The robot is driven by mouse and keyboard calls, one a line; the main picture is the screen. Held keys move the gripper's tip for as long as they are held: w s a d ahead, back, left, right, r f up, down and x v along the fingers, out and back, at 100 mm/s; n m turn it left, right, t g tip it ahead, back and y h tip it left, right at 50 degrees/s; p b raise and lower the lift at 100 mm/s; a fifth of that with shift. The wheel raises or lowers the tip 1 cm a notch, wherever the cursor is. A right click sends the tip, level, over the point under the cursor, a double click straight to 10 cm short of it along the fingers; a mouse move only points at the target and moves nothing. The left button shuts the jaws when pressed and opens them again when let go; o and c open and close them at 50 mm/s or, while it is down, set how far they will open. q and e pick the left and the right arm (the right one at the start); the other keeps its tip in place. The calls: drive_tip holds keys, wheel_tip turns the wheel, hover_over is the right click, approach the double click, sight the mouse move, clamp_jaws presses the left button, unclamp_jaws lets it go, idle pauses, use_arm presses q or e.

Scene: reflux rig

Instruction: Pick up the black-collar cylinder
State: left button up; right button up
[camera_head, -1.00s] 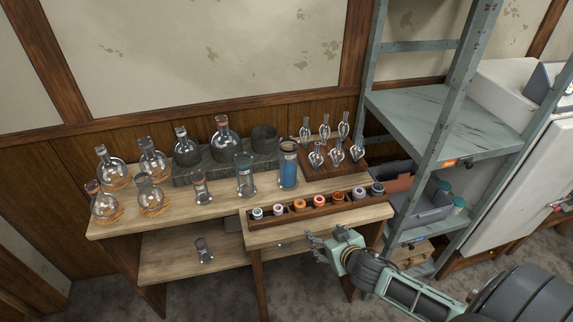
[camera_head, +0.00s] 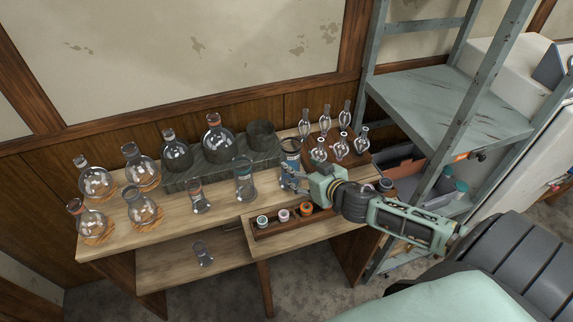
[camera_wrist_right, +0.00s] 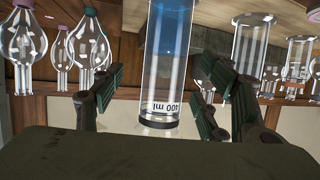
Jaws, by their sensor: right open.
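The black-collar cylinder (camera_head: 291,158) is a clear glass cylinder with blue liquid, standing on the wooden table near the front row of glassware. In the right wrist view, which is upside down, the cylinder (camera_wrist_right: 165,75) shows its black collar and a "400 ml" mark. My right gripper (camera_head: 298,184) is at the cylinder in the head view, partly covering its lower part. In the wrist view the right gripper (camera_wrist_right: 163,85) is open, with one finger on each side of the cylinder and gaps visible. My left gripper is not in view.
A green-collar cylinder (camera_head: 245,182) and a smaller red-collar one (camera_head: 199,198) stand to the left. Several round flasks (camera_head: 96,180) sit farther left. Bulb-shaped glass pieces (camera_head: 341,147) stand behind right. A rack of small collars (camera_head: 262,233) lies in front, partly covered by my arm.

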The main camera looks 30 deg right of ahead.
sight(295, 165)
drive_tip(key=shift+w+a, duration=0.1)
drive_tip(key=shift+w, duration=0.2)
drive_tip(key=shift+w+a+r+p, duration=0.1)
drive_tip(key=shift+w+p, duration=0.5)
drive_tip(key=shift+w, duration=0.3)
drive_tip(key=x, duration=0.3)
drive_tip(key=shift+w+a+f+p, duration=0.15)
drive_tip(key=shift+w+f+p, duration=0.05)
drive_tip(key=shift+p, duration=0.1)
drive_tip(key=shift+c, duration=0.2)
drive_tip(key=c, duration=1.5)
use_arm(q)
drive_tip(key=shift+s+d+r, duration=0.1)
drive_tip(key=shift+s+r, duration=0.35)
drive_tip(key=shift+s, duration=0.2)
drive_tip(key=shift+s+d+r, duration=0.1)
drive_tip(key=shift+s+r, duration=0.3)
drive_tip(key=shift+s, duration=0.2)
use_arm(e)
drive_tip(key=shift+c, duration=0.3)
